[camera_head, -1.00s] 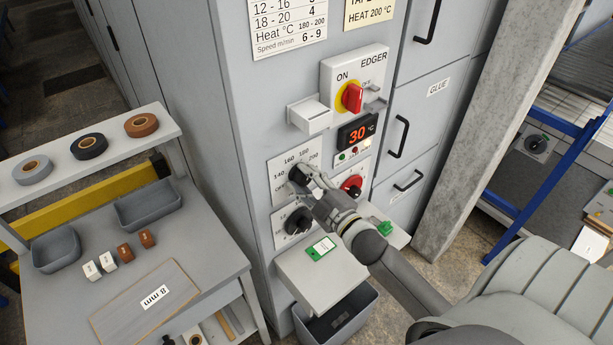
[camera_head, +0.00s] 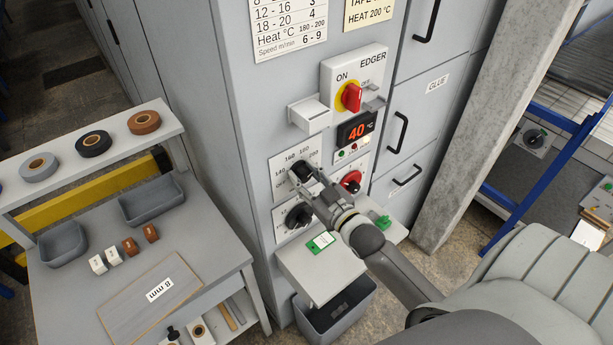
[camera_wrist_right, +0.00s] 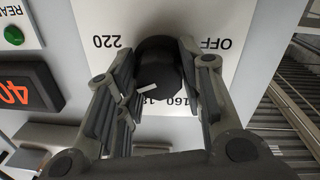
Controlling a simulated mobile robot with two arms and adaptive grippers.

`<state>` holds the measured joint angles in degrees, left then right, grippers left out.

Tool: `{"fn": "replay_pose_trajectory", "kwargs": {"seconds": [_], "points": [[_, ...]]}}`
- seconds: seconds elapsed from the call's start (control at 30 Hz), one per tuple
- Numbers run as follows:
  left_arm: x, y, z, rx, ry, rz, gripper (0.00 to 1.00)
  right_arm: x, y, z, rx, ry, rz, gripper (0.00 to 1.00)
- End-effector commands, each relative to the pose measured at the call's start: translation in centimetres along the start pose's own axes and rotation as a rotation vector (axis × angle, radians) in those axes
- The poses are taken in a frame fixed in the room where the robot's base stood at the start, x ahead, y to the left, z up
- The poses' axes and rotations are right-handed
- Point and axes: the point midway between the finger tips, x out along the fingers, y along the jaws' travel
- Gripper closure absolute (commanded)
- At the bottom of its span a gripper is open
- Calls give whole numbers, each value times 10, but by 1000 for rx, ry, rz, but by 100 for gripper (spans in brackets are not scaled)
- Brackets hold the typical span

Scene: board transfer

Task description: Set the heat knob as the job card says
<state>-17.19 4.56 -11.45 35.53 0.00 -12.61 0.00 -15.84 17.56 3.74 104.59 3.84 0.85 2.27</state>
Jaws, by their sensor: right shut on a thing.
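The black heat knob (camera_head: 303,170) sits on a white dial plate (camera_head: 281,163) marked from OFF up through 140, 160, 180 and higher. My right gripper (camera_head: 309,178) is shut on the knob; in the right wrist view the fingers of the gripper (camera_wrist_right: 157,85) close on both sides of the knob (camera_wrist_right: 160,62). There the pointer mark lies partly hidden by the fingers, so I cannot tell its exact setting. The red display (camera_head: 357,131) reads 40. The job card (camera_head: 370,12) at the top reads HEAT 200 °C. My left gripper is not in view.
Below are another black knob (camera_head: 298,215) and a red knob (camera_head: 351,181). The red ON switch (camera_head: 351,97) is above. A shelf (camera_head: 310,281) with a green-edged tag juts out under the panel. A bench (camera_head: 80,290) stands at left.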

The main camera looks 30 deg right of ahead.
Motion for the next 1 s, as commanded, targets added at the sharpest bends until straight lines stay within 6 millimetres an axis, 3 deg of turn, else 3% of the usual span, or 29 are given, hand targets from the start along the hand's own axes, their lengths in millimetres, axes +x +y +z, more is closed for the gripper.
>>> {"fn": "replay_pose_trajectory", "kwargs": {"seconds": [0.03, 0.63, 0.67, 0.8, 1.0], "points": [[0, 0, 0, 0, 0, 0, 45, 3, 3, -9, 11, 20, 4, 88], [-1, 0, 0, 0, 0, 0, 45, 3, 3, -9, 48, 18, 4, 88], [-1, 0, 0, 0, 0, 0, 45, 3, 3, -9, 48, 18, 4, 62], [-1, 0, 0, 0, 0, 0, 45, 2, 3, -8, 48, 16, 3, 44], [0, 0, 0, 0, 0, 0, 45, 1, 1, -5, 49, 7, 1, 42]]}}
